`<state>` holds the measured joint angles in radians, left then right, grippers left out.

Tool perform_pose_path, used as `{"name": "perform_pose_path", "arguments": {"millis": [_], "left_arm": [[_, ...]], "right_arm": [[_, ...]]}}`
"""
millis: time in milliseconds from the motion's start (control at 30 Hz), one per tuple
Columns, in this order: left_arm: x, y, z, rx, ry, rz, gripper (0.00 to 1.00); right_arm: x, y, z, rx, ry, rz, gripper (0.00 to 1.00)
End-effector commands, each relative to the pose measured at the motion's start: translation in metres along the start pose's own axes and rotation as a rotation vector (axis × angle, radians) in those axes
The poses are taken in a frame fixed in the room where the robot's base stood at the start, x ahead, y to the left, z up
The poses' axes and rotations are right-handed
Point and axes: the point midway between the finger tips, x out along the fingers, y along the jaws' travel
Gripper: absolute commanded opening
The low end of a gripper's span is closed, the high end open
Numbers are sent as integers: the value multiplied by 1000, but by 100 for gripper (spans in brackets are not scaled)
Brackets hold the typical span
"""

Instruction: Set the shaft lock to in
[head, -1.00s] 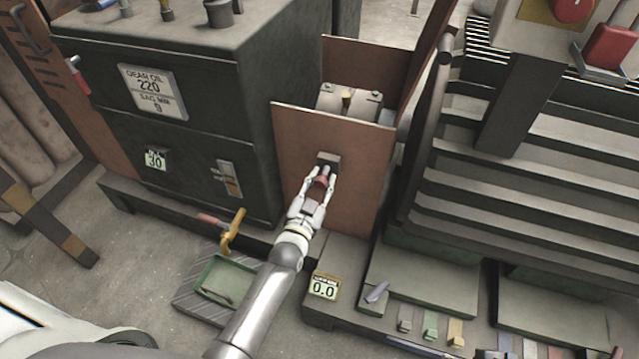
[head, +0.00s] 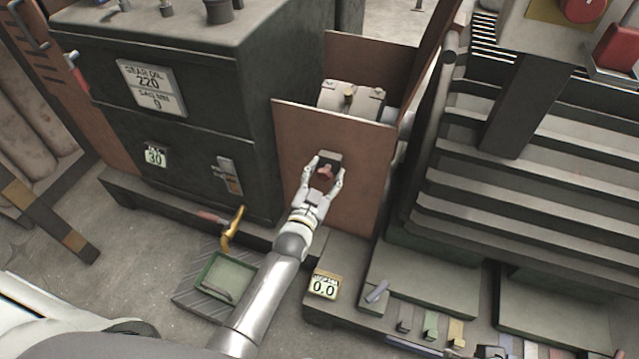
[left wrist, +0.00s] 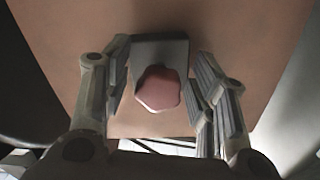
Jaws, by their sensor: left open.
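The shaft lock's red knob (head: 325,173) sits on a dark grey block (head: 329,157) on the front of a reddish-brown panel. In the left wrist view the knob (left wrist: 158,89) faces me in front of its grey block (left wrist: 160,49). My left gripper (head: 323,166) is open, with one finger on each side of the knob and block. In the left wrist view the fingers of the left gripper (left wrist: 163,75) stand apart from the knob, with gaps on both sides. How far the knob is in cannot be told. My right gripper is not in view.
The reddish-brown panel (head: 366,190) stands between a dark gear oil cabinet (head: 205,135) on the left and grey slats (head: 500,185) on the right. A yellow-handled valve (head: 232,229), a green tray (head: 222,276) and a 0.0 display (head: 323,285) lie low near my left arm.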

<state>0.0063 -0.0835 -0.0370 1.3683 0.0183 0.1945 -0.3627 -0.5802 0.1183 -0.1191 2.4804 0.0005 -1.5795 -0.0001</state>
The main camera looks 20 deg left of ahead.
Motion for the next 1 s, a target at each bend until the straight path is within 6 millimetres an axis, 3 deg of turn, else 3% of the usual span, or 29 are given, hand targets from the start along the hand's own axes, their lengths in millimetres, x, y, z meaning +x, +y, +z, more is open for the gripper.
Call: {"name": "perform_pose_path", "arguments": {"millis": [167, 600, 800, 1000], "left_arm": [[-21, 1, 2, 1, -3, 1, 52], [-98, 0, 1, 0, -2, 1, 52], [-114, 0, 0, 0, 0, 1, 52], [-117, 0, 0, 0, 1, 1, 52]], "right_arm": [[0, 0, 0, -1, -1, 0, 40], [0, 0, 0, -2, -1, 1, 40], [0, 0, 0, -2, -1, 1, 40], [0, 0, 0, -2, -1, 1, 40]]}}
